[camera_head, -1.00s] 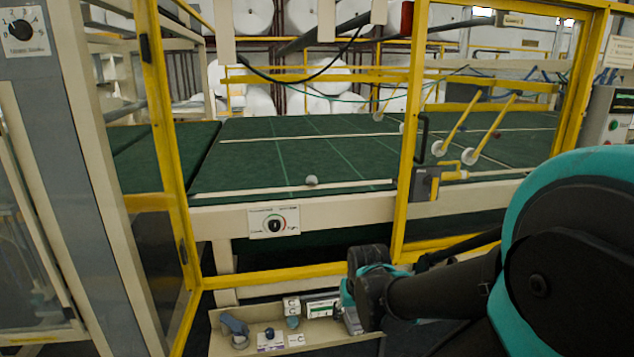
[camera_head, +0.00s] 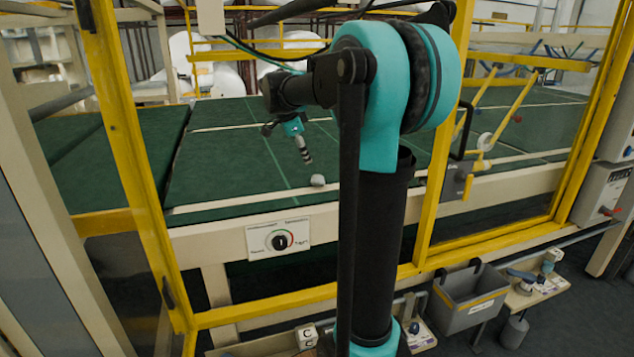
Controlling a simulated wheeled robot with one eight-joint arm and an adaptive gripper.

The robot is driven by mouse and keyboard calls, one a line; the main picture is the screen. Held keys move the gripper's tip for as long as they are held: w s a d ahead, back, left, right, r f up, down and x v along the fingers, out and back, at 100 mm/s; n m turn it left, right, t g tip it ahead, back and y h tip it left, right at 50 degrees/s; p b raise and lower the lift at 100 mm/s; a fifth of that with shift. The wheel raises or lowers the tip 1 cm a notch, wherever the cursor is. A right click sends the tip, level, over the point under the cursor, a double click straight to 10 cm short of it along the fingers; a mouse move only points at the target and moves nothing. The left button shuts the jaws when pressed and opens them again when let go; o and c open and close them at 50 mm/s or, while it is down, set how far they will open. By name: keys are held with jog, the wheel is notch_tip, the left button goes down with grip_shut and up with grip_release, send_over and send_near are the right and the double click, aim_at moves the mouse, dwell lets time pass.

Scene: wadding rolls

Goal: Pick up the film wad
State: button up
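The film wad, a small pale grey lump (camera_head: 317,180), lies near the front edge of the green table surface (camera_head: 230,165), just behind the pale front strip. My arm reaches through the yellow-framed opening. My gripper (camera_head: 305,156) points down, with black and light striped fingers, just above and to the left of the wad in the picture. A small gap shows between the fingertips and the wad, and I see no contact. The fingers overlap from this side, so their opening does not show.
Yellow frame posts (camera_head: 130,150) bound the opening on both sides. A dial panel (camera_head: 279,238) sits on the table's front beam. A grey bin (camera_head: 468,298) and a shelf with small items (camera_head: 540,285) stand low at right. The green surface around the wad is largely clear.

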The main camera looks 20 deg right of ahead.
send_near(315, 176)
jog(key=x, duration=0.5)
jog(key=shift+s, duration=0.3)
jog(key=x, duration=0.5)
jog(key=shift+w, duration=0.2)
jog(key=c, duration=1)
